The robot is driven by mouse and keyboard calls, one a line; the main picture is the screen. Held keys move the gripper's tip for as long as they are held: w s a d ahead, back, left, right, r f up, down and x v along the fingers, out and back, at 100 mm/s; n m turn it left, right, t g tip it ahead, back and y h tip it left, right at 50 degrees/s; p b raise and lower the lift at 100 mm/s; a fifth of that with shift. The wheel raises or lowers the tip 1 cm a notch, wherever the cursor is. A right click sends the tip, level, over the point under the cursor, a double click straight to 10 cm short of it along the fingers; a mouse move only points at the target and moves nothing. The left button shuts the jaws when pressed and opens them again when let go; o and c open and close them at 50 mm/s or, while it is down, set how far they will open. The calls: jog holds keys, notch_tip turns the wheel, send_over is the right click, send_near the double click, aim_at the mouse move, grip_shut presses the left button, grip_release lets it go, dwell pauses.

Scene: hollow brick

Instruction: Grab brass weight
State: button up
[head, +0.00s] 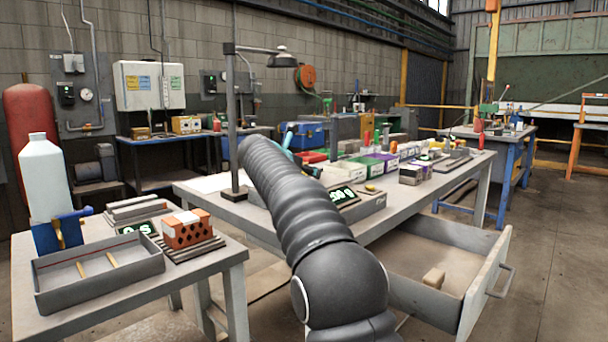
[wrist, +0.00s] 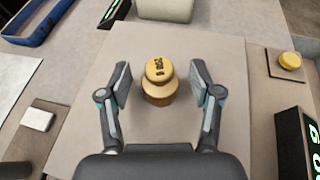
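The brass weight (wrist: 158,92), with a rounded knob bearing dark markings on a wider body, stands on a pale square board (wrist: 215,130) in the wrist view. My gripper (wrist: 160,78) is open, with one finger on each side of the weight and a visible gap to it on both sides. A smaller brass piece (wrist: 290,61) sits on a dark square at the right of the wrist view. In the head view my arm hides the weight and most of the gripper.
A digital display (wrist: 298,140) stands at the right in the wrist view. A small metal block (wrist: 38,119) lies at left, with a blue-rimmed tray (wrist: 38,22) behind. In the head view, an open drawer (head: 485,280) juts from the bench, and a brick (head: 187,232) sits on the left table.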

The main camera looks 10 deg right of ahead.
grip_shut()
jog(key=shift+r, duration=0.1)
